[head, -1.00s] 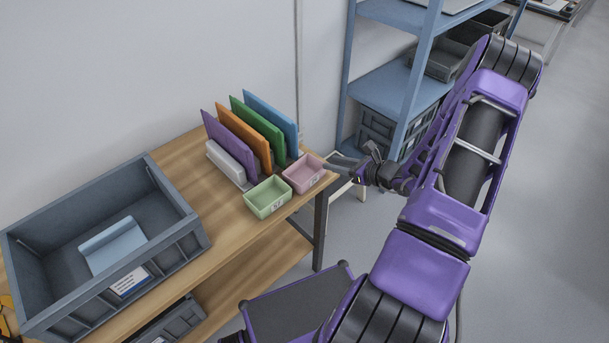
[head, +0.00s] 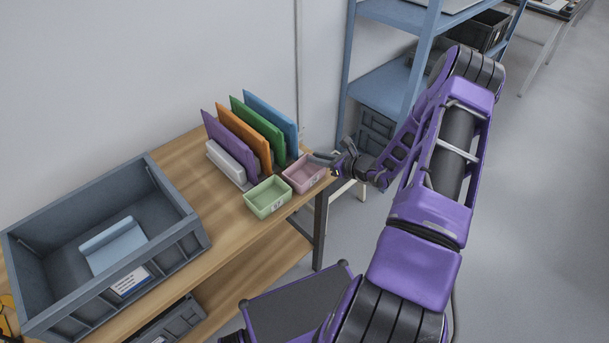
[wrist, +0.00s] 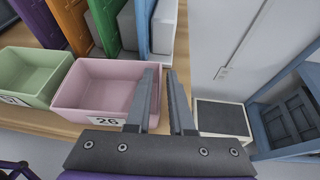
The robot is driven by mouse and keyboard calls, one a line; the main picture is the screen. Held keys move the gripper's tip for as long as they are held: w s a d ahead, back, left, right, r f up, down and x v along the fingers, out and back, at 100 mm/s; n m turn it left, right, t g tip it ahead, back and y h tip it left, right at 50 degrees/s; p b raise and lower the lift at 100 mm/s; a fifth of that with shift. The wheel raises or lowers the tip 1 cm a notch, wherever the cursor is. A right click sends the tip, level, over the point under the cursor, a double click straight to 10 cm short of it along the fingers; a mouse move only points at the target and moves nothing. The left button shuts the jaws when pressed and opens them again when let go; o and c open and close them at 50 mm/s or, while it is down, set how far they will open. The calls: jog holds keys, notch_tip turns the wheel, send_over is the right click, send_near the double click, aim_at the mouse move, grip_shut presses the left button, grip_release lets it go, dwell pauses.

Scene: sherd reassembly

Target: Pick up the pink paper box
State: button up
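The pink paper box (head: 304,174) is a small open-topped tray at the right end of the wooden table, and it looks empty. In the wrist view the pink box (wrist: 95,82) carries a label reading 26. My gripper (head: 326,158) is at the box's right side in the head view. In the wrist view my gripper (wrist: 163,78) has its two fingers apart, with the left finger overlapping the box's right wall. The right finger is outside the box. I cannot tell whether either finger touches the wall.
A green box (head: 267,197) stands close left of the pink one. Upright coloured boards, including a blue one (head: 270,120), stand behind. A large grey crate (head: 185,225) fills the table's left. A blue shelf rack (head: 345,95) stands behind my arm.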

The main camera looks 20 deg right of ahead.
grip_shut()
dwell(1.1)
